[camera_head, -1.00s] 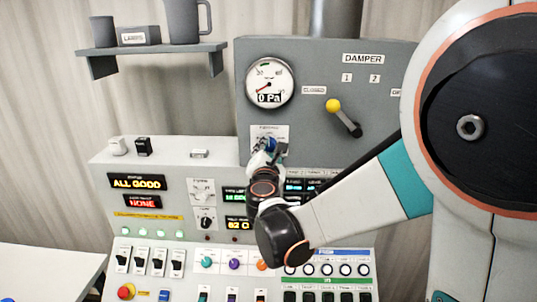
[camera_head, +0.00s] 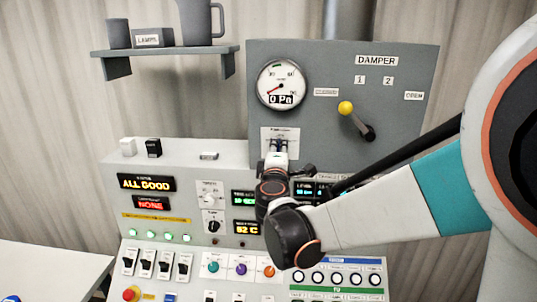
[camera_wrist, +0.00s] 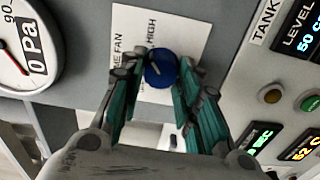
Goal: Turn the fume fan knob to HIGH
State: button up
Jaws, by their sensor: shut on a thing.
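The fume fan knob (camera_wrist: 160,68) is a round blue knob with a short pale pointer mark, on a white label plate (camera_wrist: 125,32). The word HIGH is printed beside it, turned sideways in the wrist view. My gripper (camera_wrist: 163,76) has its teal fingers on both sides of the knob and is shut on it. In the head view my gripper (camera_head: 278,150) is at the plate below the pressure gauge, and it mostly hides the knob. I cannot tell which setting the pointer marks.
The pressure gauge (camera_head: 281,85) reads 0 Pa, above the knob. The damper lever (camera_head: 356,121) with a yellow ball is to the right. Displays (camera_head: 146,183), toggle switches and coloured buttons fill the lower console. A shelf (camera_head: 165,52) with mugs hangs upper left.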

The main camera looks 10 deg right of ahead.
jog(key=shift+m, duration=1)
jog(key=o, duration=1.1)
jog(key=shift+c, duration=0.2)
jog(key=shift+s, duration=0.1)
jog(key=v, duration=1.2)
jog(key=shift+d, duration=0.1)
